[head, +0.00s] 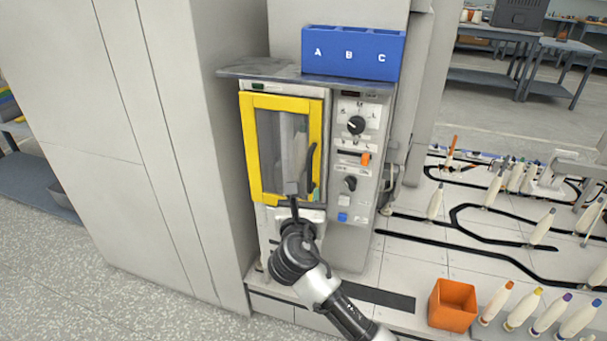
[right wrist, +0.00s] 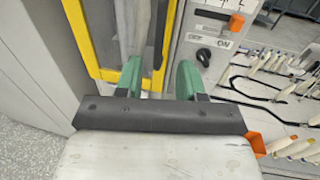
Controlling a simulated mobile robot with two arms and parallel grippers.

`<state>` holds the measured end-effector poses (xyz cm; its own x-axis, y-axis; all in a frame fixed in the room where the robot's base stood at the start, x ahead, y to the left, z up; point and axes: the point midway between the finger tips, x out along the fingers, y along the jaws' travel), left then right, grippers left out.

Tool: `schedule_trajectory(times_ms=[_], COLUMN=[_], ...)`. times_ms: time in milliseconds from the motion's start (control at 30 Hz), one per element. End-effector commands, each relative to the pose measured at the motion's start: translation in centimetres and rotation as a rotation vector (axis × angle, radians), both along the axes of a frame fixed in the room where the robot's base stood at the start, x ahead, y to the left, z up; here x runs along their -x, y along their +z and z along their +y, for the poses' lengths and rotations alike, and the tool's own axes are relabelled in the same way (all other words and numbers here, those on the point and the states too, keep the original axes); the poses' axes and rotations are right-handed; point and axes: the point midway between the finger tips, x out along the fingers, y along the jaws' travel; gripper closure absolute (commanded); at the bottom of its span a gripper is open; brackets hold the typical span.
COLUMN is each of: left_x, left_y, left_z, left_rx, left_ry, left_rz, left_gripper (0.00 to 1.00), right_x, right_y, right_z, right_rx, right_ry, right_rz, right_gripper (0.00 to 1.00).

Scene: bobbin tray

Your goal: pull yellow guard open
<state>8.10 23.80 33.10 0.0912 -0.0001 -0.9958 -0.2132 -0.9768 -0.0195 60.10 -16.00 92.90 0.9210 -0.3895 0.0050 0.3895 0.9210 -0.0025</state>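The yellow guard (head: 248,150) is a yellow frame around a clear window on the front of the grey machine. It looks closed, flush with the front. A dark curved handle (head: 311,160) is at its right edge. My right gripper (head: 304,192) is in front of the guard's lower right corner. In the right wrist view its two green fingers (right wrist: 160,80) are spread apart with nothing seen between them but the guard's right yellow edge (right wrist: 168,35) behind. I cannot tell whether the fingers touch the guard. My left gripper is not in view.
Right of the guard is a control panel (head: 352,190) with knobs and an orange switch. A blue A-B-C box (head: 352,55) stands on the shelf above. A tall grey cabinet (head: 150,130) is close on the left. An orange bin (head: 452,303) and several bobbins are at lower right.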

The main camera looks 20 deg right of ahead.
Motion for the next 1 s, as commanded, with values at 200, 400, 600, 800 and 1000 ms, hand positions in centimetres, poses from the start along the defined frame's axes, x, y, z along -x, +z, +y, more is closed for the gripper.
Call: schedule_trajectory(times_ms=[200, 400, 600, 800, 1000], left_x=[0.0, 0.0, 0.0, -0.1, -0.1], left_y=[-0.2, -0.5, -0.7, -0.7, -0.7], left_z=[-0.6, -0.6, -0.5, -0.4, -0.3], left_rx=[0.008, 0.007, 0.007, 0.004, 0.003], left_ry=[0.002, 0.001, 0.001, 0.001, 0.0], left_rz=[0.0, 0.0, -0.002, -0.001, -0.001], left_gripper=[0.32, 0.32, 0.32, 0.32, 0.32], right_x=[-3.7, -7.0, -8.8, -9.1, -9.1], right_y=[0.0, -0.1, -0.1, -0.1, -0.1], right_z=[-1.6, -3.0, -3.7, -3.8, -3.8], right_rx=[-0.002, -0.004, -0.005, -0.006, -0.006], right_ry=[-0.001, 0.0, 0.002, 0.002, 0.002], right_rz=[0.0, 0.003, 0.001, 0.002, 0.002], right_gripper=[0.61, 0.61, 0.61, 0.61, 0.71])
